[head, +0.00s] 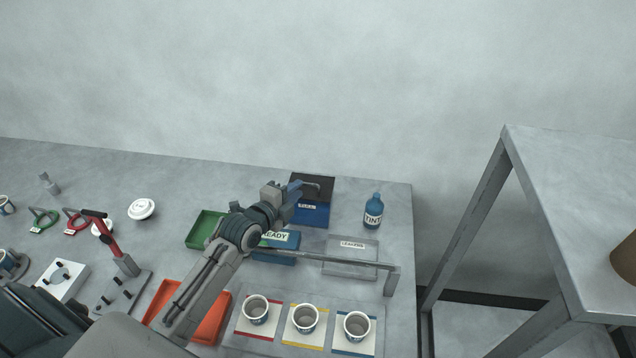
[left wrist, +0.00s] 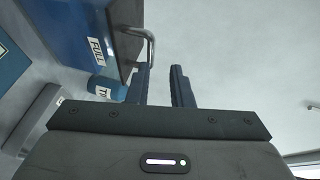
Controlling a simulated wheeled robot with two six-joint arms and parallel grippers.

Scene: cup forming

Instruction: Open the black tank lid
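The blue tank (head: 312,217) with a FULL label stands at the back of the table. Its black lid (head: 322,192) lies flat on top, shut, with a metal bar handle (head: 315,184). My left gripper (head: 296,189) is at the tank's left side, by the handle. In the left wrist view, the two fingers of my left gripper (left wrist: 163,84) are apart with an empty-looking gap. The handle (left wrist: 151,48) comes close to the left fingertip; I cannot tell if they touch. The tank (left wrist: 70,28) and lid (left wrist: 125,28) also show there. My right gripper is not in view.
A blue TINT bottle (head: 373,212) stands right of the tank. Several cups (head: 305,318) stand nearer. A higher table (head: 570,190) is at right.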

